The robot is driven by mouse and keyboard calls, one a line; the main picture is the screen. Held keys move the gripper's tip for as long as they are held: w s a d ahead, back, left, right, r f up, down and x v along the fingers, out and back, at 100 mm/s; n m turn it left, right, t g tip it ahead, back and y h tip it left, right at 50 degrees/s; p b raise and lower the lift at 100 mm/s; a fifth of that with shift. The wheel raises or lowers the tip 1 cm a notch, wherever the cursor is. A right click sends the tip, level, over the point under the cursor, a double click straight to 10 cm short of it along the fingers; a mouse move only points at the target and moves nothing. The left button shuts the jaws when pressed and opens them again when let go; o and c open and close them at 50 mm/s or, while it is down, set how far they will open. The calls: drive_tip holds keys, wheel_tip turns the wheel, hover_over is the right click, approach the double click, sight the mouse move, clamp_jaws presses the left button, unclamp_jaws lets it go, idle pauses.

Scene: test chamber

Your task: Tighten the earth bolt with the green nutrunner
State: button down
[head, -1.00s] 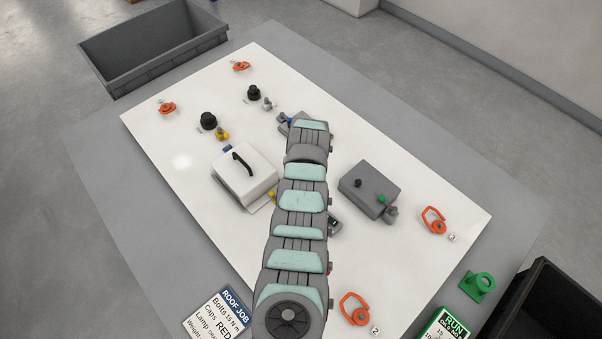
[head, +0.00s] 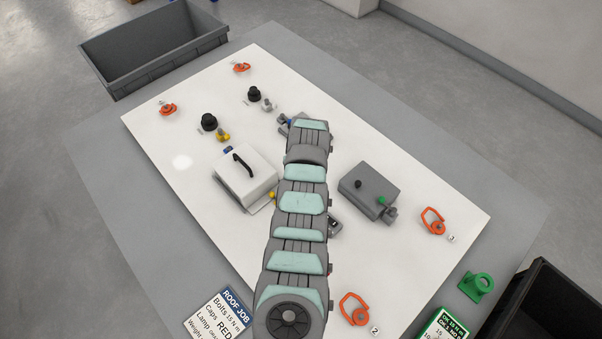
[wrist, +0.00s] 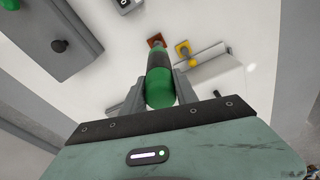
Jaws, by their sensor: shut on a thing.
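In the wrist view my gripper (wrist: 158,84) is shut on the green nutrunner (wrist: 161,95), a green cylinder with a dark band. The nutrunner's far end points at the white panel (wrist: 115,60), close to a small reddish-brown square plate (wrist: 155,42). The nutrunner hides its own tip, so I cannot see the earth bolt or tell whether the tip touches it. In the head view my arm hides the gripper and nutrunner. A green-edged display (head: 446,324) at the lower right reads OK with 15 N m.
A yellow fitting (wrist: 184,50) is close beside the nutrunner. The panel also bears a white box with a black handle (head: 246,178), a grey box (head: 366,188) and orange lifting rings (head: 433,220). An empty-looking green ring holder (head: 476,286) stands at right. Grey (head: 150,62) and black (head: 545,305) bins flank the table.

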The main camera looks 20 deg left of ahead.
drive_tip(key=shift+w+r+p, duration=0.1)
drive_tip(key=shift+r+p, duration=1.25)
drive_tip(key=shift+r, duration=1.55)
